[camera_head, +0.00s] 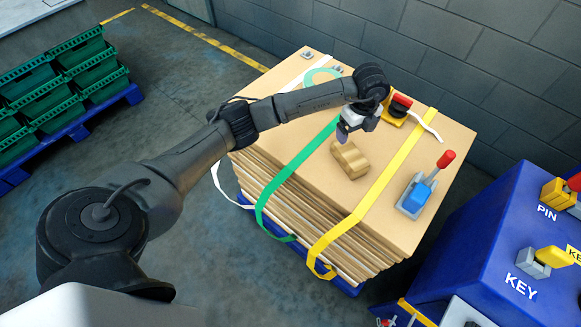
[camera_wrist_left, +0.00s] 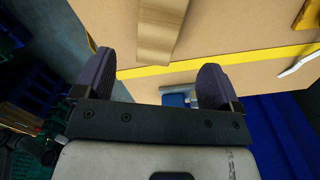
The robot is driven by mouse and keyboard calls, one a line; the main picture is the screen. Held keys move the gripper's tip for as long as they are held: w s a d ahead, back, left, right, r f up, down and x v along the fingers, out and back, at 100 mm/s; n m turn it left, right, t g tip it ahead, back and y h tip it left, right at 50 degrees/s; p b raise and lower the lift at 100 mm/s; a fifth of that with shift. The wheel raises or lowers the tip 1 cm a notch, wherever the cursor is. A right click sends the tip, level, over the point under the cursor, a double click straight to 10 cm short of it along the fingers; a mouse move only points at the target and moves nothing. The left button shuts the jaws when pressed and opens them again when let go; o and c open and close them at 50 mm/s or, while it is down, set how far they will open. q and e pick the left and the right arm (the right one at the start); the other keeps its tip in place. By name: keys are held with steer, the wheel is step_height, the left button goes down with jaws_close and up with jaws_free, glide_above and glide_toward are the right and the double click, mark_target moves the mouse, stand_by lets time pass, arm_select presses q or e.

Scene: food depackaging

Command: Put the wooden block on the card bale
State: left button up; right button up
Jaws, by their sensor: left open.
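The wooden block (camera_head: 350,160) lies on the top face of the card bale (camera_head: 310,148), between the green strap and the yellow strap. My left gripper (camera_head: 343,136) is just behind the block in the head view, above the bale top. In the left wrist view my left gripper (camera_wrist_left: 155,72) is open with nothing between its two dark fingers. The block (camera_wrist_left: 160,25) shows there beyond the fingertips, cut off by the top edge. The bale top (camera_wrist_left: 225,30) fills the area around it. My right gripper is in neither view.
A green strap (camera_head: 296,163) and a yellow strap (camera_head: 382,182) cross the bale. A blue clamp-like tool with a red handle (camera_head: 425,187) sits at its right. A blue cabinet (camera_head: 480,245) marked PIN and KEY stands at right, green crates (camera_head: 50,95) at left.

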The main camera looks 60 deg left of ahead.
arm_select(q)
steer(key=s+d+f+m+t+h, duration=0.1)
steer(key=d+m+h, duration=0.3)
steer(key=d, duration=0.6)
steer(key=s+d+f+m+t+h, duration=0.1)
steer(key=d+f+t+h, duration=0.1)
steer(key=d+h, duration=0.6)
steer(key=s+d+r+n+t+h, duration=0.2)
steer(key=s+d+r+t+h, duration=0.2)
steer(key=d+r+t, duration=0.3)
steer(key=s+a+f+n+t+y, duration=0.35)
steer(key=a+n+y, duration=0.25)
steer(key=n+y, duration=0.35)
steer(key=s+a+f+n+t+y, duration=0.2)
steer(key=s+a+f+n+y, duration=0.3)
steer(key=n+y, duration=0.45)
steer(key=s+f+g+h, duration=0.1)
steer(key=s+f+g, duration=0.4)
steer(key=s, duration=0.6)
steer(key=s+f+g+h, duration=0.2)
steer(key=s+f+g, duration=0.3)
steer(key=s, duration=0.5)
steer(key=shift+s+d+n+g, duration=0.3)
steer(key=shift+s+n+g, duration=0.1)
steer(key=shift+g, duration=0.55)
